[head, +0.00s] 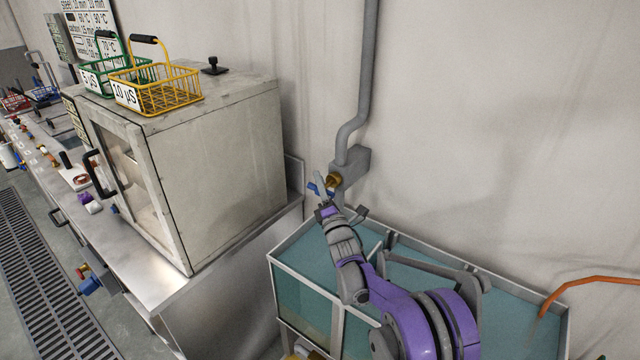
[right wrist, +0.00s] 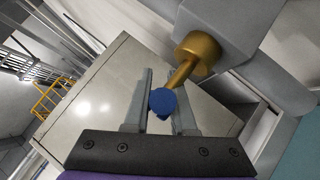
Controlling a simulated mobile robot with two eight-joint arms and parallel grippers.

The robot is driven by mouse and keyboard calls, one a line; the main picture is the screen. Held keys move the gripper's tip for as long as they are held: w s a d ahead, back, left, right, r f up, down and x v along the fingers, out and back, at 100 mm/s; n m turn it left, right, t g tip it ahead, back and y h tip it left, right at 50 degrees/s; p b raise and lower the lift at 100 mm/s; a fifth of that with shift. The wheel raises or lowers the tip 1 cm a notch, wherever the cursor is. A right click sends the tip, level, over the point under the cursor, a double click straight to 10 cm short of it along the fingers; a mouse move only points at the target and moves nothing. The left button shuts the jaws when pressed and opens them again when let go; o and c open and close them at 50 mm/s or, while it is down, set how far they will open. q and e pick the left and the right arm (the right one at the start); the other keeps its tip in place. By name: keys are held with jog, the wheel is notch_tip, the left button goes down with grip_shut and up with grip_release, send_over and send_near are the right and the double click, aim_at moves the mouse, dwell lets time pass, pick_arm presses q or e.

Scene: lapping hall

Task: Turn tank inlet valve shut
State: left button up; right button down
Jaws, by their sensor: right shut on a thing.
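In the right wrist view the brass body (right wrist: 198,53) sits at upper right and the blue handle (right wrist: 162,102) points towards the camera, between the fingers. My right gripper (head: 326,193) is at the valve, shut on the blue handle; the fingers (right wrist: 160,97) flank it. The fingers partly hide the handle in the head view. The teal tank (head: 280,262) stands below the valve, under my right arm. My left gripper is out of view.
A grey cabinet (head: 220,150) with yellow (head: 185,88) and green (head: 90,80) wire baskets on top stands left of the valve. A grey pipe (head: 368,75) runs down the wall to the valve. An orange hose (head: 590,281) hangs over the tank's right side.

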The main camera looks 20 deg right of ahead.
jog(key=c, duration=0.8)
grip_release()
jog(key=shift+o, duration=0.2)
jog(key=b+v, duration=0.2)
jog(key=v, duration=0.9)
jog(key=shift+w, duration=0.1)
